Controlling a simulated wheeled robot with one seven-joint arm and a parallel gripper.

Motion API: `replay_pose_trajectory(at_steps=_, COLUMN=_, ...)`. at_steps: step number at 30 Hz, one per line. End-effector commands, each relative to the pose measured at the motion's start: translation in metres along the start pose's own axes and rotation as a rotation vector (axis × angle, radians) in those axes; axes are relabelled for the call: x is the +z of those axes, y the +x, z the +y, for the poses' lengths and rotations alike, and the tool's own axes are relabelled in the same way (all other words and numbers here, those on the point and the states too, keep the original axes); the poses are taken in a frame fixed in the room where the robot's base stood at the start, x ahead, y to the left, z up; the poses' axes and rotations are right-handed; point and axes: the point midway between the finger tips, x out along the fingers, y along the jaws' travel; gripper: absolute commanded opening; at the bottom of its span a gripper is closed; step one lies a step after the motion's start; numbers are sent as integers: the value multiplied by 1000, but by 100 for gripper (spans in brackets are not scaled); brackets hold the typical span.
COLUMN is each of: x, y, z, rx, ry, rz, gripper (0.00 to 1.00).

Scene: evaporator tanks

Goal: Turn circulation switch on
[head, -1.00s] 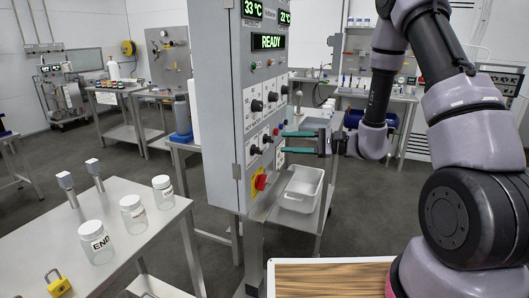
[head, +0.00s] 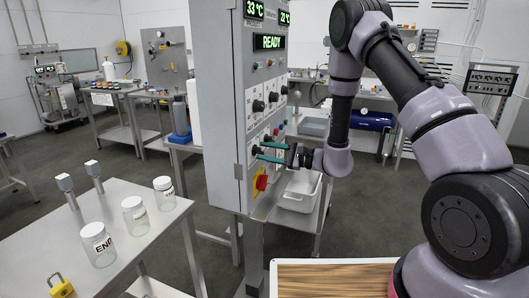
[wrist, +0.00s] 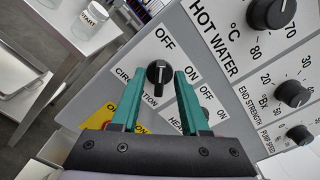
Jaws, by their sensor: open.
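The circulation switch is a black knob (wrist: 158,73) with a white line, on a white label plate of the grey control panel (head: 226,110). In the wrist view, OFF is printed above it and the circulation lettering below it is partly hidden by a finger. The knob's long axis runs roughly up and down in that picture, on the OFF side. My gripper (head: 260,151) is open, its teal fingers pointing at the panel. In the wrist view my gripper (wrist: 160,80) has one finger on each side of the knob; I cannot tell whether they touch it.
A heater switch is partly hidden right of the fingers. The hot water knob (wrist: 270,12) and end strength knob (wrist: 292,93) are nearby. A red emergency knob (head: 262,183) sits below the gripper. A steel table (head: 140,215) with jars stands left.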

Motion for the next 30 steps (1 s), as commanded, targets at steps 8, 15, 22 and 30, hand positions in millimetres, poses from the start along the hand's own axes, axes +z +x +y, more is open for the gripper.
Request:
replay_pose_trajectory(at_steps=8, x=0, y=8, z=0, rx=0, ry=0, rz=0, gripper=45)
replay_pose_trajectory(at_steps=15, x=0, y=8, z=0, rx=0, ry=0, rz=0, gripper=0)
replay_pose_trajectory(at_steps=22, x=0, y=8, z=0, rx=0, ry=3, rz=0, gripper=0)
replay_pose_trajectory(at_steps=30, x=0, y=8, z=-1, rx=-1, ry=73, rz=-1, gripper=0)
